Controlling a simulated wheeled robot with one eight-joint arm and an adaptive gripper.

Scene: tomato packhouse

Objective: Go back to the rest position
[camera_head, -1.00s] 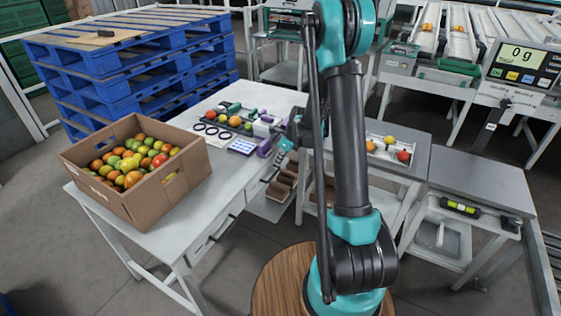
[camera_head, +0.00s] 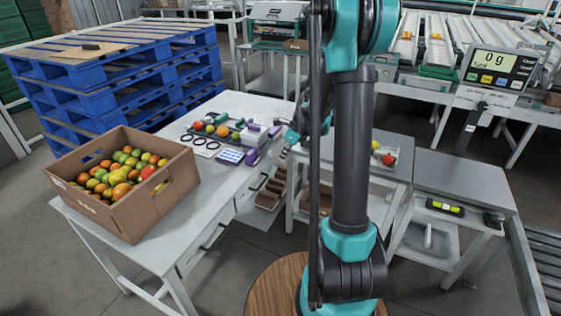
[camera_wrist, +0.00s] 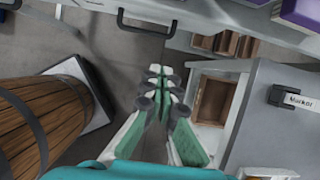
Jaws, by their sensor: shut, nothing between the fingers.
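My gripper (camera_wrist: 160,72) is in the lower middle of the wrist view, its grey and green fingers drawn together with nothing between them. It hangs over the open floor, between a wooden barrel on the left and a grey cabinet on the right. In the head view my arm stands upright in the middle, and the gripper is mostly hidden behind it, near the right edge of the white table (camera_head: 155,225).
A cardboard box (camera_head: 150,205) of tomatoes stands on the table, with several small tools and tomatoes behind it. Blue pallets (camera_head: 130,80) are stacked at the back left. A scale display (camera_head: 497,68) reads 0 g. The barrel (camera_wrist: 45,125) stands close to the gripper.

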